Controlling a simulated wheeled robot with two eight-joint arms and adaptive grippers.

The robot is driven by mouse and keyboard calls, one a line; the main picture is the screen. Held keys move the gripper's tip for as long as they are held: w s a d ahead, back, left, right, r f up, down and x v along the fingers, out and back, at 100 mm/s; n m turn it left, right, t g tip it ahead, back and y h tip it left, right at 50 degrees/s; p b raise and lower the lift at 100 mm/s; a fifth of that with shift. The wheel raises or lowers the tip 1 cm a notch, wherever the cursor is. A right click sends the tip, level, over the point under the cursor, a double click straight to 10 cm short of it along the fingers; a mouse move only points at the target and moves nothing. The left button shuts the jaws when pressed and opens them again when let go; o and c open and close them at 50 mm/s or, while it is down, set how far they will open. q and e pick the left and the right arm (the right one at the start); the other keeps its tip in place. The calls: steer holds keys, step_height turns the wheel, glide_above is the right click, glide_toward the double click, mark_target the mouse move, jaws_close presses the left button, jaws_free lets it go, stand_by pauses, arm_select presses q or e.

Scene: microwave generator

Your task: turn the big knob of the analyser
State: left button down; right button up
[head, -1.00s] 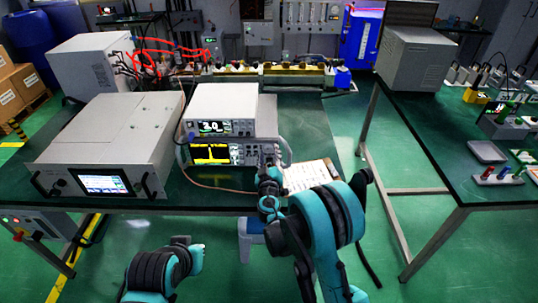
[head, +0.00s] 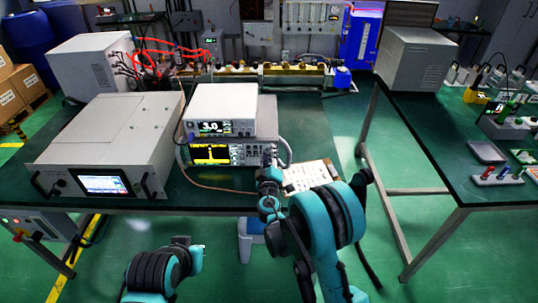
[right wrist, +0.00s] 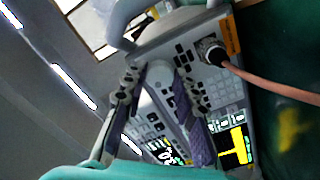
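The analyser (head: 215,153) is the lower instrument of a stack in the head view, with a yellow trace on its screen. My right gripper (head: 269,155) is at the right part of its front panel and covers some of the controls. In the right wrist view, the gripper (right wrist: 157,80) is open, with its two fingers apart in front of the keyed panel (right wrist: 183,57). A pale rounded part shows between the fingers; I cannot tell whether it is the big knob. Contact is not clear.
A white instrument (head: 222,108) sits on the analyser. An orange cable (right wrist: 270,85) plugs into the panel beside the right fingers. A grey handle (right wrist: 122,18) stands out nearby.

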steer(key=o, duration=0.4)
steer(key=shift+s, duration=0.1)
steer(key=s, duration=0.7)
steer(key=shift+s, duration=0.15)
